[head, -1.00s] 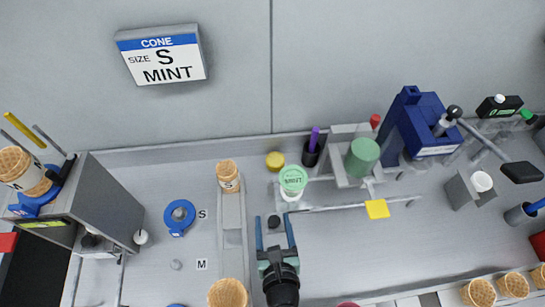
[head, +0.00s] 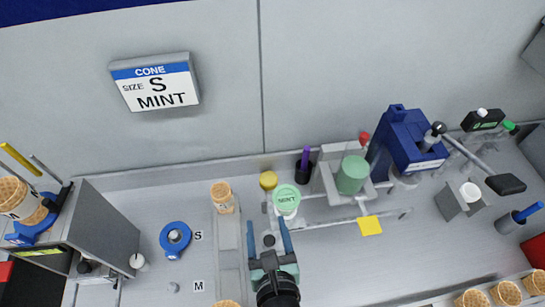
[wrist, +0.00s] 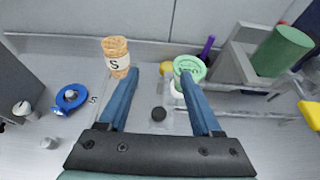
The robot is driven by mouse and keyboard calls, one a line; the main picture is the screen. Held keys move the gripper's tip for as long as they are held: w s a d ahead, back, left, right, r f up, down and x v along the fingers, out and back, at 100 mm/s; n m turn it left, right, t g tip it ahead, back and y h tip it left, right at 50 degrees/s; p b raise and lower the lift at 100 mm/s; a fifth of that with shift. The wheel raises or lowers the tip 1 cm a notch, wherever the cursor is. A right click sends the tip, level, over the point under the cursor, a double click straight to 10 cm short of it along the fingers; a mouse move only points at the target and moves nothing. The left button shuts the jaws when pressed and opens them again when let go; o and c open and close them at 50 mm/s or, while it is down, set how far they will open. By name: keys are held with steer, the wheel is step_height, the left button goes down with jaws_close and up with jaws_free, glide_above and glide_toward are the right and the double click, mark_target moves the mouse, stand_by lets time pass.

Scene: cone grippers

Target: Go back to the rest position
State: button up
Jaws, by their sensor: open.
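My gripper (head: 267,238) is open, with two blue fingers apart and nothing between them. It is over the grey counter, in front of the green-lidded mint tub (head: 286,198). In the wrist view the mint tub (wrist: 189,68) shows behind the right fingertip. The cone marked S (wrist: 117,57) shows behind the left fingertip, and in the head view this cone (head: 222,196) stands at the far end of a grey rail. A wall sign (head: 155,82) reads "CONE SIZE S MINT".
A dark blue machine (head: 408,140) and a green cylinder (head: 352,174) stand at the back right. A blue ring (head: 175,240) lies to the left beside the S label. A grey box (head: 120,225) stands at the left. Several cones line the front right edge.

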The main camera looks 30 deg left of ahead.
steer(key=w+d+r+n+t+h, duration=0.1)
steer(key=w+d+r+n+t, duration=0.15)
steer(key=w+r+n, duration=0.45)
steer(key=w+d+r+n+t+h+b, duration=0.1)
steer(key=w+d+r+n+t, duration=0.2)
steer(key=r, duration=0.7)
steer(key=w+d+r+n+t+h, duration=0.1)
steer(key=w+d+r+n+t, duration=0.2)
steer(key=r+n, duration=0.45)
steer(key=s+d+r+n+t+h, duration=0.1)
steer(key=s+r+n+t, duration=0.1)
steer(key=r, duration=0.9)
steer(key=s+d+r+n+t+h, duration=0.2)
steer(key=s+r+n+t, duration=0.1)
steer(key=r, duration=0.8)
steer(key=s+d+r+n+t+h+b, duration=0.1)
steer(key=s+r+n+t, duration=0.2)
steer(key=r+n, duration=0.3)
step_height(320, 180, up, 5)
steer(key=shift+s+d+f+h, duration=0.1)
steer(key=shift+s+d+h, duration=0.3)
steer(key=shift+s, duration=0.25)
steer(key=shift+c, duration=1.3)
steer(key=shift+s, duration=0.1)
